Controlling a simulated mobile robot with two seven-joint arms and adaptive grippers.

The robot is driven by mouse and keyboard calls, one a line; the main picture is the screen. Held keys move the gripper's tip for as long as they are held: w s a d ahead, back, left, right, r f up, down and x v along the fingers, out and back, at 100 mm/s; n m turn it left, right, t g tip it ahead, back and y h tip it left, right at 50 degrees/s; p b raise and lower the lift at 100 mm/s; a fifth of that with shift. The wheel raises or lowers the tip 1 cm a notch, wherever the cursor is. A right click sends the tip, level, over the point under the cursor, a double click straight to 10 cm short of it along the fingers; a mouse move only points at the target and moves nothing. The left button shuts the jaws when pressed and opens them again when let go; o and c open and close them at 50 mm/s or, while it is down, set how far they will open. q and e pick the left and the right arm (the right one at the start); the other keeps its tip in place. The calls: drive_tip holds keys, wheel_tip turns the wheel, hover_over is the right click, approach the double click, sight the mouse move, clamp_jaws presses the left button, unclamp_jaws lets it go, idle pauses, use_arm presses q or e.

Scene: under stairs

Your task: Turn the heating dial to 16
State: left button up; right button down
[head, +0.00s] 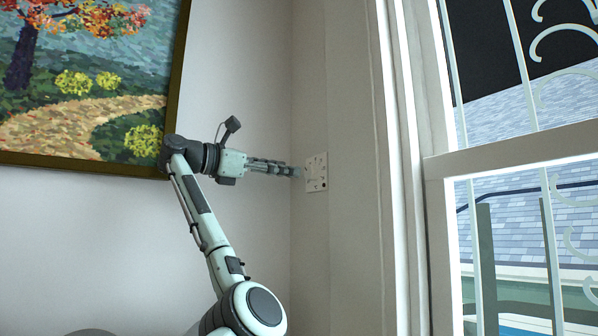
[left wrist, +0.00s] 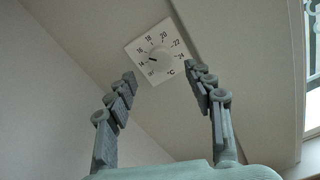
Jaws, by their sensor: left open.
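The heating dial (left wrist: 159,60) is a round white knob on a square white plate with numbers from about 14 to 24 and a °C mark. Its small dark pointer mark appears to face left, near 14, but is too small to read surely. In the head view the dial plate (head: 317,173) is on the wall beside the window. My left gripper (head: 296,171) reaches it from the left, its fingertips close in front of the plate. In the left wrist view its open fingers (left wrist: 161,75) stand on either side below the dial, apart from it. My right gripper is not seen.
A framed painting (head: 85,75) hangs on the wall above and behind my left arm. A window with a white frame (head: 433,185) and curled bars is to the right. The wall around the dial plate is bare.

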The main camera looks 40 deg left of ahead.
use_arm(q)
drive_tip(key=v, duration=0.6)
drive_tip(key=shift+w+d, duration=0.1)
idle(0.3)
